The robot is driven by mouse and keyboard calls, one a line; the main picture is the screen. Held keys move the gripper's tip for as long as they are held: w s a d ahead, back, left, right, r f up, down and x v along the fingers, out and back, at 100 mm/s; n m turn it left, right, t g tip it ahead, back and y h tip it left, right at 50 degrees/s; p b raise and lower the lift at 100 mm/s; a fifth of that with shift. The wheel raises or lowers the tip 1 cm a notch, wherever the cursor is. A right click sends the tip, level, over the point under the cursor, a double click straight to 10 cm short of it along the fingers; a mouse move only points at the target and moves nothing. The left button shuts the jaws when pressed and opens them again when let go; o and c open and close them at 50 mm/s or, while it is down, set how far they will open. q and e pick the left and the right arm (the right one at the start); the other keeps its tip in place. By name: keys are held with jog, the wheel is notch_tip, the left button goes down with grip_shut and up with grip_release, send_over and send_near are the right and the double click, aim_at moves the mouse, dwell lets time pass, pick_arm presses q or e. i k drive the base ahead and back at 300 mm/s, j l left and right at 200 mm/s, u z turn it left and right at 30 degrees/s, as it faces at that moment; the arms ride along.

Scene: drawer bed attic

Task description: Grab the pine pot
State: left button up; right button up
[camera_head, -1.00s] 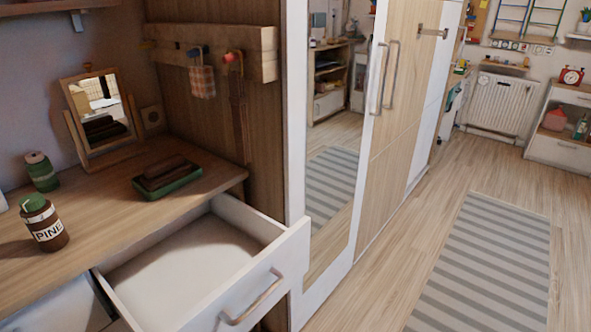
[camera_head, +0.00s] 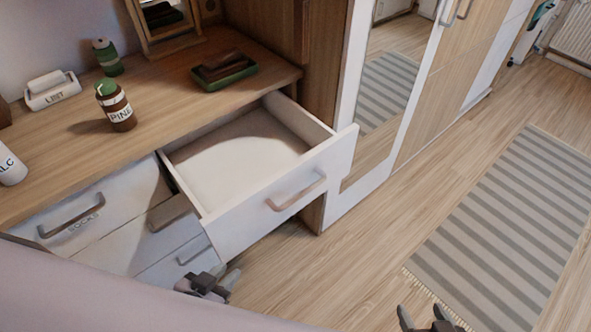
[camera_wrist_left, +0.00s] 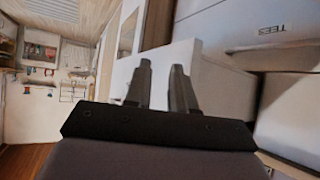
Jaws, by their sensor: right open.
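The pine pot (camera_head: 116,106) is a small brown jar with a green lid and a white "PINE" label. It stands upright on the wooden dresser top (camera_head: 60,160), left of the open drawer. My left gripper (camera_head: 215,279) is low in front of the dresser, below the open drawer and well away from the pot. In the left wrist view (camera_wrist_left: 163,72) its two fingers are apart with nothing between them. My right gripper (camera_head: 421,312) is at the bottom edge of the head view, over the floor, open and empty. The pot is not seen in the wrist view.
The pulled-out drawer (camera_head: 280,195) is empty and juts out right of the pot. A green spool-like item (camera_head: 107,58), a white list holder (camera_head: 52,91), a white bottle (camera_head: 10,168), a green tray (camera_head: 224,77) and a mirror stand nearby. Open floor lies right.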

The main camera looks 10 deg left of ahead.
aim_at(118, 111)
jog(key=u, duration=1.4)
